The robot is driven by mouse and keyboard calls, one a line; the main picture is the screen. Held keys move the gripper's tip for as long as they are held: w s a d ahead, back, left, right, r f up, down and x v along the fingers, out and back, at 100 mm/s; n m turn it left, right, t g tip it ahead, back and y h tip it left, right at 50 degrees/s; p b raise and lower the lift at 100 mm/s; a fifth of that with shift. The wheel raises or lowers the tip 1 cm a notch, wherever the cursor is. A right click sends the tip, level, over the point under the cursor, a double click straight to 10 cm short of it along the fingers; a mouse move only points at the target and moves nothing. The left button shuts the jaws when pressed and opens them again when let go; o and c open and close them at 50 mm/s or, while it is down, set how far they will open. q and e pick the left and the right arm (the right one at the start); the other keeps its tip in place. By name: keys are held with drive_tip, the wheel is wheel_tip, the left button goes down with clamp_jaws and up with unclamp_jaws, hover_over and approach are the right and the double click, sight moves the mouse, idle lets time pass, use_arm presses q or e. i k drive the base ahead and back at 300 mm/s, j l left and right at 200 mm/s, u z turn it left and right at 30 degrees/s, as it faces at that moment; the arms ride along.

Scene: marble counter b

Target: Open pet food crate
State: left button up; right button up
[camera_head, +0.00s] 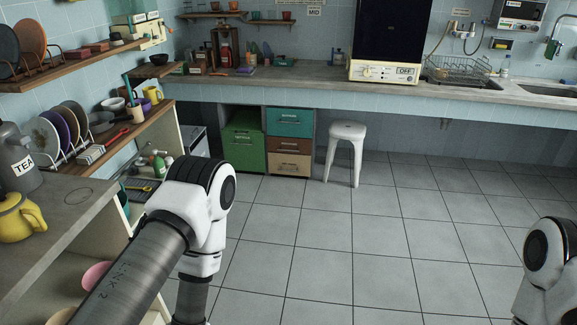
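No crate that I can clearly make out as the pet food crate shows in the head view. A green bin (244,148) with a small label stands under the far counter; its wording is too small to read surely. Beside it is a drawer unit with a teal drawer (289,123), a brown drawer (289,145) and a tan drawer (288,164), which look shut. My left arm comes in from the lower left and bends down out of the picture, and my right arm shows at the lower right edge. Both grippers are outside the picture.
A white stool (345,150) stands right of the drawers. Wooden shelves with plates, mugs and a grey TEA pot (18,160) line the left side. The counter (300,75) holds a dark appliance (391,40) and a dish rack (458,70). The tiled floor (380,240) is clear.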

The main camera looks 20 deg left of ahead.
sight(299, 165)
drive_tip(key=i+u, duration=0.35)
drive_tip(key=i, duration=0.95)
drive_tip(key=i+j+z, duration=0.15)
drive_tip(key=i, duration=1.1)
drive_tip(key=i+j+z, duration=0.1)
drive_tip(key=i, duration=0.55)
drive_tip(key=i+j, duration=0.25)
drive_tip(key=i, duration=0.35)
drive_tip(key=i+j+z, duration=0.15)
drive_tip(key=i+z, duration=0.15)
drive_tip(key=i, duration=0.2)
